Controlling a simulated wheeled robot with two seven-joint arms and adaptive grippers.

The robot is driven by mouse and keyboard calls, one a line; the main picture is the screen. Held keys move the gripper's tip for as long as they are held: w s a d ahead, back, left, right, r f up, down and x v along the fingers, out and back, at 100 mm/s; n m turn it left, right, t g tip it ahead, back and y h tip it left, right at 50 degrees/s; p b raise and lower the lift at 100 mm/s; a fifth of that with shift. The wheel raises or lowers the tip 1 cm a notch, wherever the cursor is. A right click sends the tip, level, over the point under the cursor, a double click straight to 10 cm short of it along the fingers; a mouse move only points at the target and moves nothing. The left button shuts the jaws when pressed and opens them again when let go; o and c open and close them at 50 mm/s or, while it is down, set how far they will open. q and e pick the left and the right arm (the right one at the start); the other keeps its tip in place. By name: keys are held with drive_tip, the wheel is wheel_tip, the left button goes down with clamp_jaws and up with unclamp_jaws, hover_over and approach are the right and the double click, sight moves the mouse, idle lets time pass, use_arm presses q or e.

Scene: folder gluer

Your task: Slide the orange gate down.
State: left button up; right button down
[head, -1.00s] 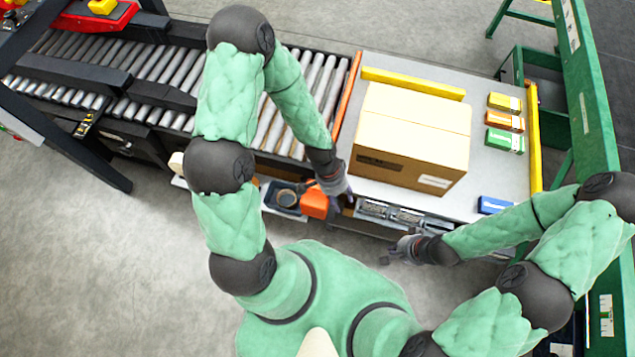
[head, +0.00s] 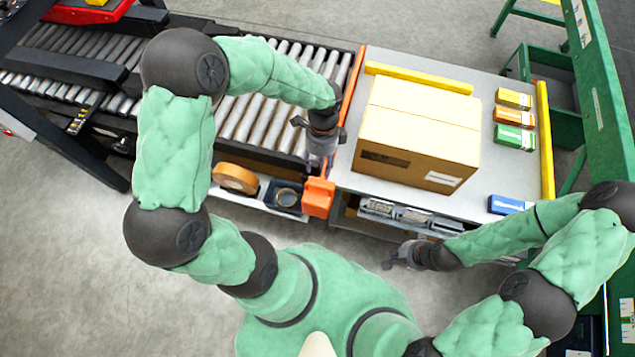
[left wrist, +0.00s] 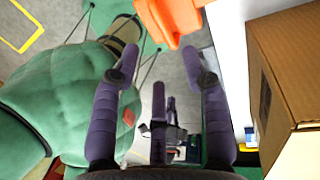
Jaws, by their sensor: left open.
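A narrow orange bar (head: 352,85), which looks like the gate, stands along the edge between the roller conveyor and the grey table. An orange block (head: 318,197) sits at the front, just below the bar's near end; I cannot tell whether they are joined. My left gripper (head: 319,163) is over this near end, pointing down, and hides part of it. In the left wrist view its two fingers (left wrist: 160,60) are apart with nothing between them, and an orange part (left wrist: 172,20) is just beyond the tips. My right gripper (head: 392,262) hangs in front of the table, its jaws too small to read.
A cardboard box (head: 420,125) stands on the table (head: 490,170), close right of my left gripper. A yellow rail (head: 418,78) lies behind it. Small cartons (head: 514,118) are at the right. A tape roll (head: 235,178) sits on the front shelf.

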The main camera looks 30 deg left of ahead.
sight(317, 186)
use_arm(q)
drive_tip(key=f+b, duration=0.1)
drive_tip(key=f, duration=0.2)
drive_tip(key=s+f+b, duration=0.1)
drive_tip(key=f, duration=0.2)
drive_tip(key=f+b, duration=0.1)
drive_tip(key=f, duration=0.2)
drive_tip(key=shift+s+d+f, duration=0.1)
drive_tip(key=shift+s+d, duration=0.1)
drive_tip(key=shift+s, duration=0.2)
clamp_jaws()
